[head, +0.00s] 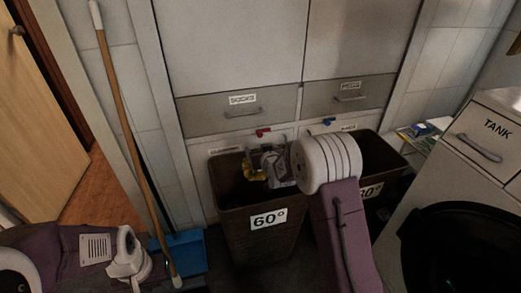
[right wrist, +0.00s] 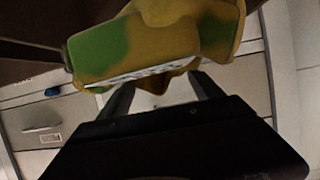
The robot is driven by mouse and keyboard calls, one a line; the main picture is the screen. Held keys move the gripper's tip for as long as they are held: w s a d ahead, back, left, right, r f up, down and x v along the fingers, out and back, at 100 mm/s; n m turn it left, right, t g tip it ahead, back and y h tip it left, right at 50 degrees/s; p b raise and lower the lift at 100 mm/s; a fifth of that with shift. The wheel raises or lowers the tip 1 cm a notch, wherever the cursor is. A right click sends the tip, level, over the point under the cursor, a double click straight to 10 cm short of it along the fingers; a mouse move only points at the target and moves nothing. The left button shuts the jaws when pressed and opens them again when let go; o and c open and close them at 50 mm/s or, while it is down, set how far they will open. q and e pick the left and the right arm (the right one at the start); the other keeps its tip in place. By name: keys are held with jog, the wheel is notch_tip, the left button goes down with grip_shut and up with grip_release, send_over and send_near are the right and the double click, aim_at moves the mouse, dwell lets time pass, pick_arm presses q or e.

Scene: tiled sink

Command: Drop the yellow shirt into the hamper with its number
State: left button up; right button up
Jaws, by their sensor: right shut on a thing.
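My right gripper (head: 264,165) is over the opening of the left brown hamper (head: 240,215), which is labelled 60°. It is shut on the yellow shirt (head: 255,174), of which only a small bit shows in the head view. In the right wrist view the shirt (right wrist: 195,40) is a yellow bundle with green patches, held at the fingertips; a pale printed strip on it is unreadable. A second brown hamper (head: 385,150) stands to the right, its label partly hidden by my right arm. My left gripper (head: 130,262) is low at the left, away from the hampers; its fingers are unclear.
A wooden-handled broom (head: 130,130) leans at the left beside a blue dustpan (head: 183,252). Cabinet drawers (head: 240,110) are behind the hampers. A white machine (head: 470,150) with a dark round door and a TANK drawer stands at the right.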

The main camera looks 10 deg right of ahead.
jog(key=o, duration=1.9)
jog(key=shift+o, duration=0.2)
jog(key=shift+s+r, duration=0.3)
jog(key=shift+s, duration=0.05)
jog(key=p+v, duration=0.3)
jog(key=v, duration=0.5)
jog(key=shift+s, duration=0.15)
